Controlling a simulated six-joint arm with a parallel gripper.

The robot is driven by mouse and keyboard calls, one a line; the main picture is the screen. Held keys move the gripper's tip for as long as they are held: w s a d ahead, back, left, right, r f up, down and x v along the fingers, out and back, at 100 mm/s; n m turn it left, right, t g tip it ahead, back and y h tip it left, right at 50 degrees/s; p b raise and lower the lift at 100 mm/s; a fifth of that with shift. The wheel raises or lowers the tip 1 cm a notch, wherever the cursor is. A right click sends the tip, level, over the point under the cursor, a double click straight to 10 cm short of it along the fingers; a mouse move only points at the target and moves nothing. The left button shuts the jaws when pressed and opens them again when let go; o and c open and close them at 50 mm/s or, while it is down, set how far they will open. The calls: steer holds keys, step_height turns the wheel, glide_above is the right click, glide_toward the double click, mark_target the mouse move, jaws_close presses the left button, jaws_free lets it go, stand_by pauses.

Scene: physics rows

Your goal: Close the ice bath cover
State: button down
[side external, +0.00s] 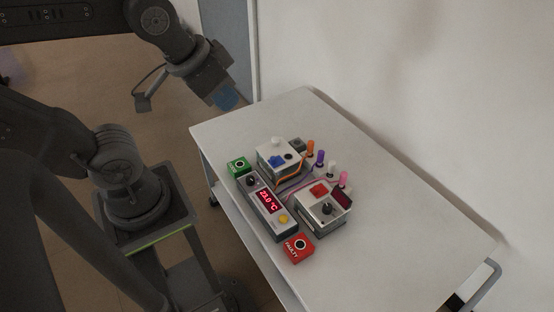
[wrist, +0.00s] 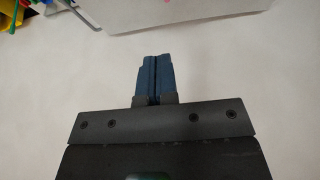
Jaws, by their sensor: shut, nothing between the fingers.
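My gripper (side external: 228,101) is at the upper left in the side view, raised near the far left corner of the table. Its blue fingers (wrist: 154,78) are shut together and empty in the wrist view. A box with a pale top, a blue part and a white knob (side external: 278,152) stands on the table, to the lower right of my gripper and apart from it. A second box with a red part and a black knob (side external: 322,208) stands nearer the camera. I cannot tell which box is the ice bath, or how its cover stands.
A display unit reading 23.0 (side external: 267,208) lies in front of the boxes. A green box (side external: 239,167) and a red box marked FAULTY (side external: 298,248) flank it. Several coloured handles (side external: 320,158) stand behind, with cables. The table's right part (side external: 410,225) is clear. A wall runs behind.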

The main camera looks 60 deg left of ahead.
steer(key=w+a+f+m+y, duration=0.1)
steer(key=w+a+f+m, duration=0.1)
steer(key=w+a+f, duration=0.5)
steer(key=w+a+f+m+y, duration=0.1)
steer(key=w+a+f+m, duration=0.15)
steer(key=w+f, duration=0.45)
steer(key=m+t+h, duration=0.1)
steer(key=m+t, duration=0.1)
steer(key=m, duration=0.1)
glide_toward(274, 166)
steer(key=s+d+r, duration=0.3)
steer(key=s, duration=0.2)
steer(key=x, duration=0.9)
steer(key=shift+w+f, duration=0.15)
steer(key=shift+f, duration=0.2)
steer(key=shift+w+a+f, duration=0.1)
steer(key=shift+w+a, duration=0.8)
steer(key=shift+w, duration=0.05)
steer(key=shift+w+a, duration=0.55)
steer(key=shift+w, duration=0.05)
